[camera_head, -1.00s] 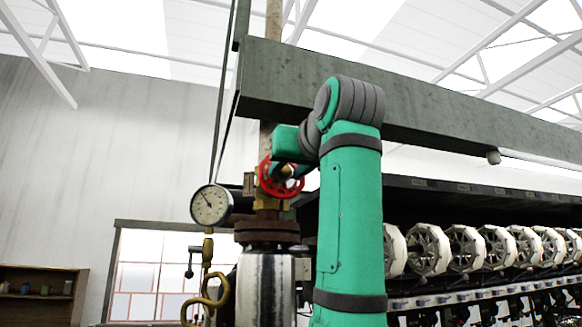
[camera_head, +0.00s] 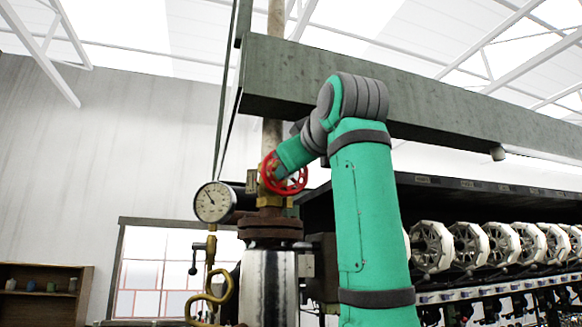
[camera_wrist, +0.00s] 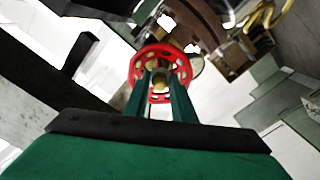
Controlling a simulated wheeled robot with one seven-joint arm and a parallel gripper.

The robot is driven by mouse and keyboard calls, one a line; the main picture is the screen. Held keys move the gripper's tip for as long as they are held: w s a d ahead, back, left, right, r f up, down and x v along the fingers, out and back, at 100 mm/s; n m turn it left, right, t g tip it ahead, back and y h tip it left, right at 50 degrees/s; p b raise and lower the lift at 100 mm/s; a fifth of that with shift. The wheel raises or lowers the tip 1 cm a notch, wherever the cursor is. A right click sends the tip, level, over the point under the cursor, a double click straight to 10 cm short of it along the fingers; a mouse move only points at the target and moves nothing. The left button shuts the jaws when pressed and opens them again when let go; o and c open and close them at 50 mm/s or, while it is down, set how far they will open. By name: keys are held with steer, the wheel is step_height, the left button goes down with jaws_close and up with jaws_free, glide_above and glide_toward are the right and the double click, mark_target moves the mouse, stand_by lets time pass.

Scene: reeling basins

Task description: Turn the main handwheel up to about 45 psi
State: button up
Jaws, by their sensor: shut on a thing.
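The main handwheel (camera_head: 283,174) is a red spoked wheel on a brass valve (camera_head: 251,182) on the vertical pipe. It also shows in the wrist view (camera_wrist: 183,62), with its brass hub in the middle. My gripper (camera_wrist: 161,74) reaches the wheel, its two fingers shut on it near the hub; the exact contact is hard to make out. In the head view my arm's end hides part of the wheel. A round white pressure gauge (camera_head: 214,202) with a dark needle stands left of the valve. The needle points to the upper left; its numbers are too small to read.
A rusty flange (camera_head: 270,229) and a shiny metal cylinder (camera_head: 268,285) stand below the valve. A curled brass pipe (camera_head: 209,300) hangs below the gauge. A green beam (camera_head: 420,115) crosses above. White reels (camera_head: 468,243) line the right side.

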steer(key=n, duration=0.9)
steer(key=o, duration=0.9)
steer(key=shift+c, duration=0.2)
steer(key=v, duration=0.7)
